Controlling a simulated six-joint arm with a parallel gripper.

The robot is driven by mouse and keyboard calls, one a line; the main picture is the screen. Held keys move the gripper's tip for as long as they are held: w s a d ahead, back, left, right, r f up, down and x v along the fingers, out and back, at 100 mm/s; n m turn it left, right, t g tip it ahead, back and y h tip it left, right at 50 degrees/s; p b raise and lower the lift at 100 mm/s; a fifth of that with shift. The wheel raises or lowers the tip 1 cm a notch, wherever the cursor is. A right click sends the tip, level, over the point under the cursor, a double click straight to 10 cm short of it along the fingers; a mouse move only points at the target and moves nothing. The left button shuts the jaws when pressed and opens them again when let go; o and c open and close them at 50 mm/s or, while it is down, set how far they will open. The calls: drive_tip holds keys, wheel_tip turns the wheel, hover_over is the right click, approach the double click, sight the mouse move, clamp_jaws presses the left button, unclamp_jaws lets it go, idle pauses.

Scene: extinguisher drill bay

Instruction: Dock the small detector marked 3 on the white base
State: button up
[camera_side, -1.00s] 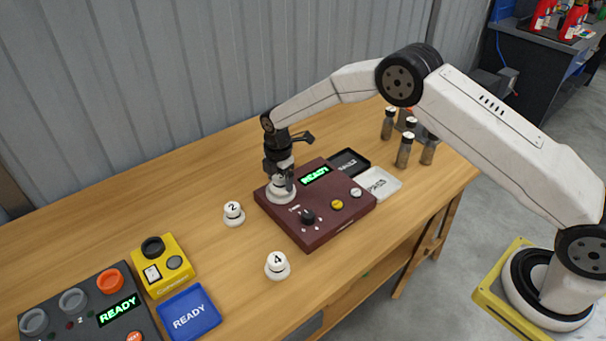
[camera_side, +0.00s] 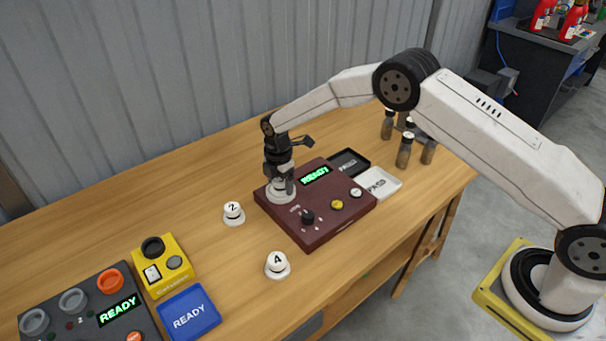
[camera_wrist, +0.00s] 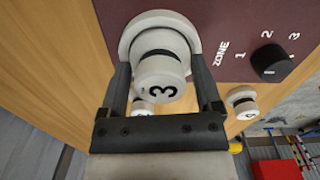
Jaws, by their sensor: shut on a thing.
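The small white detector marked 3 (camera_wrist: 160,80) is between the fingers of my gripper (camera_wrist: 165,95) in the wrist view. My gripper (camera_side: 281,184) is shut on it at the left corner of the maroon panel. The white base (camera_wrist: 135,28) shows as a round rim around and behind the detector; in the side view the base (camera_side: 280,195) sits on the panel. The detector appears at or against the base, but I cannot tell whether it is fully seated. The fingers hide part of it in the side view.
The maroon panel (camera_side: 318,228) has a READY display, a black zone knob (camera_side: 307,217) and two buttons. Detectors marked 2 (camera_side: 233,212) and 4 (camera_side: 277,264) stand on the wood. Black (camera_side: 349,160) and white (camera_side: 383,186) trays lie behind it. A yellow device (camera_side: 162,266) is at front left.

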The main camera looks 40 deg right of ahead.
drive_tip(key=o, duration=1)
drive_tip(key=shift+o, duration=0.2)
drive_tip(key=shift+r, duration=5.45)
drive_tip(key=s+d+r+m+t, duration=0.1)
drive_tip(key=s+d+m, duration=0.2)
drive_tip(key=s+m, duration=0.3)
drive_tip(key=s+d+r+m, duration=0.1)
drive_tip(key=s+d+m, duration=0.1)
drive_tip(key=s+m, duration=0.5)
drive_tip(key=s+d+r+m+t, duration=0.1)
drive_tip(key=s+m, duration=0.5)
drive_tip(key=s, duration=1)
drive_tip(key=d+r, duration=0.1)
drive_tip(key=d, duration=0.1)
drive_tip(key=shift+s+d+m+t, duration=0.3)
drive_tip(key=shift+s, duration=0.05)
